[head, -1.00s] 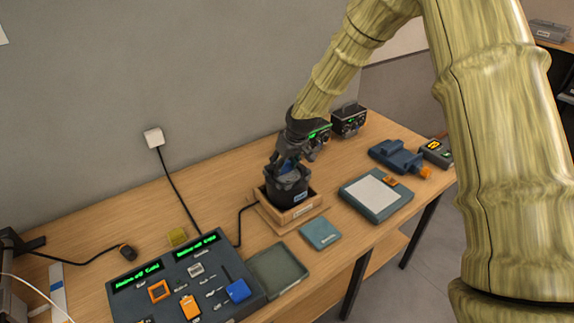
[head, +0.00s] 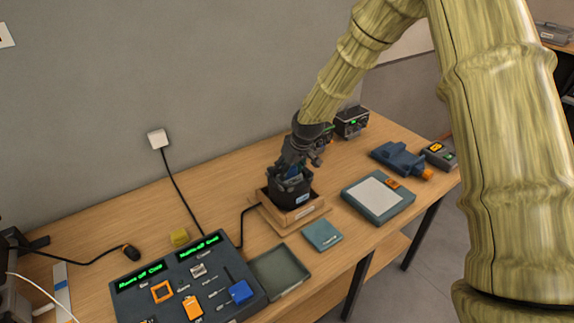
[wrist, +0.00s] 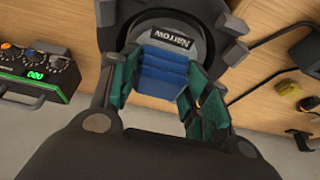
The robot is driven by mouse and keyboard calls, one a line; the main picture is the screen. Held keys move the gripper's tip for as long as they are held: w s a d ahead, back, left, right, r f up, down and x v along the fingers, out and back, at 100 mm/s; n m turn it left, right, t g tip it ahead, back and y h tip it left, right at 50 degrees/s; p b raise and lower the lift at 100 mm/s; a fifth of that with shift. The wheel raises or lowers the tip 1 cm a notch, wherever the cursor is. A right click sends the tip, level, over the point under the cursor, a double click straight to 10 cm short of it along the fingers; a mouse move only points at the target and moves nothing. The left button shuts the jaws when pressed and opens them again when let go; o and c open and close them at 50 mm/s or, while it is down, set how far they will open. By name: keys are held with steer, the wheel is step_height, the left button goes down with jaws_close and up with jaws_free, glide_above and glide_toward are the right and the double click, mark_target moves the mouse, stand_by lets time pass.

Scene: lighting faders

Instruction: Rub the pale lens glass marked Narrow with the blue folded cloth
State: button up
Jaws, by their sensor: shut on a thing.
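The blue folded cloth (wrist: 160,78) is between the green pads of my gripper (wrist: 160,92), which is shut on it. In the head view my gripper (head: 298,164) points down at a dark round lens housing (head: 291,193) in a wooden cradle (head: 297,216), with a bit of blue between the fingers. In the wrist view the label Narrow (wrist: 172,39) shows on the round grey piece just beyond the cloth. The cloth and fingers hide much of the lens glass. I cannot tell whether the cloth touches it.
A fader console (head: 190,282) and a shallow grey tray (head: 279,272) lie at left front. A teal pad (head: 323,236) lies near the cradle. A grey-blue device with a white panel (head: 378,198), a blue clamp-like thing (head: 400,158) and a black box (head: 351,121) stand to the right. Cables cross the wooden table.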

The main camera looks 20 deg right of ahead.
mark_target(292, 178)
steer(key=shift+s+d+f, duration=0.1)
steer(key=shift+s+d, duration=0.15)
steer(key=shift+s, duration=0.5)
steer(key=shift+s+d+f, duration=0.1)
steer(key=shift+s+d, duration=0.1)
steer(key=shift+s, duration=0.5)
steer(key=shift+r, duration=0.1)
steer(key=shift+r+p, duration=2.05)
steer(key=shift+r, duration=0.95)
steer(key=shift+w, duration=0.1)
step_height(292, 178, up, 3)
steer(key=shift+p, duration=0.9)
steer(key=shift+d, duration=0.15)
